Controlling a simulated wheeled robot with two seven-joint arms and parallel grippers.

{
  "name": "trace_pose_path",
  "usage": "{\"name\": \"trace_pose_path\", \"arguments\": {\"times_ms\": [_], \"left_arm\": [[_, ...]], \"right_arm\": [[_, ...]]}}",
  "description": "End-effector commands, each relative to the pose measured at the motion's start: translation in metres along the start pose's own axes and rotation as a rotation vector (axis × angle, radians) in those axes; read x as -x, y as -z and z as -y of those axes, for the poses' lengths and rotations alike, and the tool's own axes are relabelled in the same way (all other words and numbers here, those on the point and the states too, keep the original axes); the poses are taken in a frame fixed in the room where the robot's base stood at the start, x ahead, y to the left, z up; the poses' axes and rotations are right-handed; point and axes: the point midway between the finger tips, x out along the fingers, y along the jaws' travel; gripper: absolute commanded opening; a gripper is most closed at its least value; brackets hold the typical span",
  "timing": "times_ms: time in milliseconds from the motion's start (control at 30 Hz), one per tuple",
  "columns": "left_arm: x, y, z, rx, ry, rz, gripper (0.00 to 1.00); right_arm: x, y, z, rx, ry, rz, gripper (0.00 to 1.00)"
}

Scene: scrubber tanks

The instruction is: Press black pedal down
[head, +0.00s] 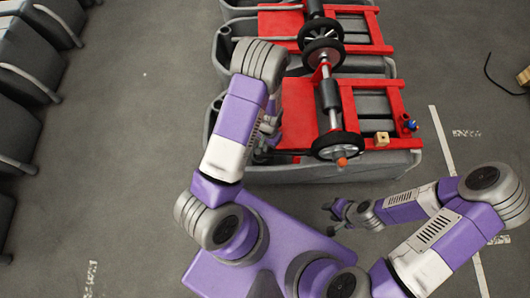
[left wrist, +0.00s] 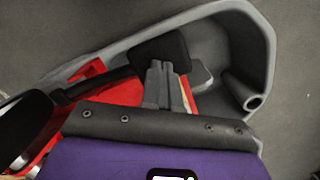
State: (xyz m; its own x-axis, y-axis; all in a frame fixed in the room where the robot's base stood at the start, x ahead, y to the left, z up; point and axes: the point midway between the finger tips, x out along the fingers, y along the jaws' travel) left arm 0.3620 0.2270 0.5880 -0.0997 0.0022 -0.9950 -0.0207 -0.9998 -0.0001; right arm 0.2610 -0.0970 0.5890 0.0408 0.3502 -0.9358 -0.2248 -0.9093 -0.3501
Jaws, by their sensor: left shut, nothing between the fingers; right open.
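The black pedal (left wrist: 168,46) shows in the left wrist view as a dark, flat pad beside the red frame (left wrist: 92,70) of the grey scrubber tank (left wrist: 120,48). My left gripper (left wrist: 159,66) is shut and empty, with its fingertips overlapping the pad's lower edge in that view. I cannot tell whether they touch it. In the head view, my left gripper (head: 270,128) is at the left side of the near tank, and I cannot make out the pedal there, around my arm. My right gripper (head: 332,209) is open and empty, in front of the near tank.
Black wheels (head: 338,146) on a long axle lie over the red frames (head: 297,105). A small wooden block (head: 381,139) and a blue-red item (head: 407,123) sit at the near tank's right. More grey tanks (head: 22,85) line the left. The floor between is clear.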

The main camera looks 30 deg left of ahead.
Motion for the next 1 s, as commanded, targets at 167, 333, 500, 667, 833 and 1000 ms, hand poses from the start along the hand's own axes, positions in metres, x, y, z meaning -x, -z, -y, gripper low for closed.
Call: {"name": "trace_pose_path", "arguments": {"times_ms": [167,333,500,667,833,1000], "left_arm": [[-0.001,0.0,0.0,0.0,0.0,0.0,0.0],[-0.001,0.0,0.0,0.0,0.0,0.0,0.0],[-0.012,0.001,0.0,0.0,0.0,0.0,0.0],[-0.033,0.003,0.0,0.0,0.0,0.0,0.0],[-0.04,0.004,0.0,0.0,-0.001,0.0,0.0],[-0.036,0.008,0.0,0.0,0.0,-0.002,0.0]], "right_arm": [[0.0,0.0,0.0,0.0,0.0,0.0,0.43],[0.0,0.0,0.0,0.0,0.0,0.0,0.43],[-0.009,0.001,-0.003,0.0,0.0,0.0,0.43],[-0.025,0.001,-0.009,0.0,0.0,0.0,0.43],[-0.029,0.001,-0.011,0.0,0.0,0.0,0.43],[-0.028,0.001,-0.01,0.0,0.0,0.0,0.43]]}}
